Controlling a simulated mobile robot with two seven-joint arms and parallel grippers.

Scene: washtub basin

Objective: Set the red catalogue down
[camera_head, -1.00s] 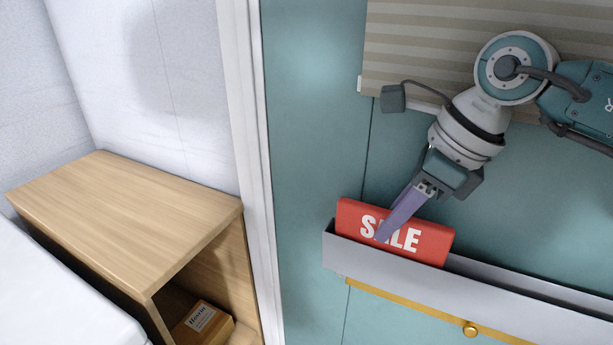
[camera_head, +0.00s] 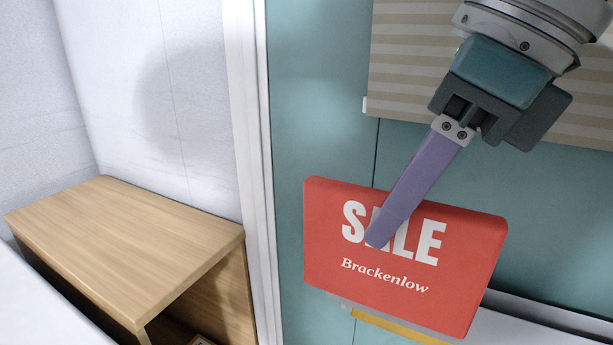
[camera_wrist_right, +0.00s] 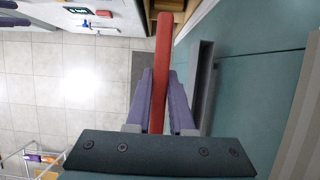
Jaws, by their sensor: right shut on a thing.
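The red catalogue (camera_head: 330,255) shows its front in the head view, with "SALE" and "Brackenlow" in white. My right gripper (camera_head: 378,240) is shut on it, one purple finger across the lettering. The catalogue is clear of the grey wall rack (camera_head: 500,325) and in front of it, tilted a little down to the right. In the right wrist view the catalogue (camera_wrist_right: 158,70) stands edge-on between both purple fingers, with the rack (camera_wrist_right: 201,85) to its right. My left gripper is not in view.
A wooden shelf unit (camera_head: 125,235) with an open, bare top stands at the left. A white surface (camera_head: 40,305) lies in front of it. A white post (camera_head: 250,150) divides it from the teal door (camera_head: 310,100). The wrist view shows tiled floor (camera_wrist_right: 75,85).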

